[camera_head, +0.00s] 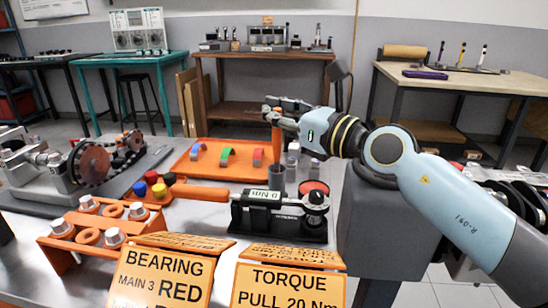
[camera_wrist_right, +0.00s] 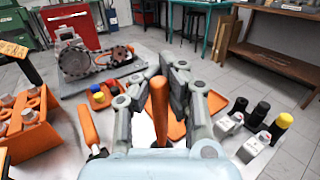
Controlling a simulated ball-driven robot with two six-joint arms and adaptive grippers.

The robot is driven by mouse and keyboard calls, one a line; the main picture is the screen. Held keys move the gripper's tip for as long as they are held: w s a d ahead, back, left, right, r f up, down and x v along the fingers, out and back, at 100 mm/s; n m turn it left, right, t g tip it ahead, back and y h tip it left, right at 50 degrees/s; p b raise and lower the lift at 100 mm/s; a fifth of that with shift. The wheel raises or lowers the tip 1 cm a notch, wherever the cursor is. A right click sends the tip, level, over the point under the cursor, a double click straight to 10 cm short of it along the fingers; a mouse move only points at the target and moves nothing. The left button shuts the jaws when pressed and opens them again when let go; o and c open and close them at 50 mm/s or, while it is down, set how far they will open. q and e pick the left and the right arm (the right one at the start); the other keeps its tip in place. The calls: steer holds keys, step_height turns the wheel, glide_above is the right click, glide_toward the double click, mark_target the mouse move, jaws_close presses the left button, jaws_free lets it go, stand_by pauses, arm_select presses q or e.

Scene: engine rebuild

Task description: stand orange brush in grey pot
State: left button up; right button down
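My right gripper (camera_head: 274,108) comes in from the right, above the bench. In the right wrist view its fingers (camera_wrist_right: 165,78) are closed around the orange brush (camera_wrist_right: 159,108), whose handle stands roughly upright between them. The grey pot (camera_head: 277,178) stands on the bench below the gripper, behind the torque gauge. The brush's lower end is hard to make out, so I cannot tell whether it is inside the pot. My left gripper is not in view.
The torque tool with orange handle (camera_head: 200,193) lies in front of the pot. An orange tray (camera_head: 190,172) with coloured shells lies behind. Small bottles (camera_wrist_right: 229,124) stand close to the right. An orange rack (camera_head: 62,262) and sign cards (camera_head: 160,277) fill the front.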

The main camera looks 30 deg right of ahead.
mark_target(274, 151)
steer(key=shift+f+b, duration=1.5)
steer(key=shift+f, duration=0.8)
steer(key=c, duration=1.5)
jaws_free()
steer(key=shift+r, duration=0.15)
steer(key=shift+s+r, duration=0.1)
steer(key=shift+r, duration=0.05)
steer(key=p+v, duration=0.1)
steer(key=v, duration=1)
steer(key=shift+s+d, duration=0.1)
steer(key=shift+s, duration=0.3)
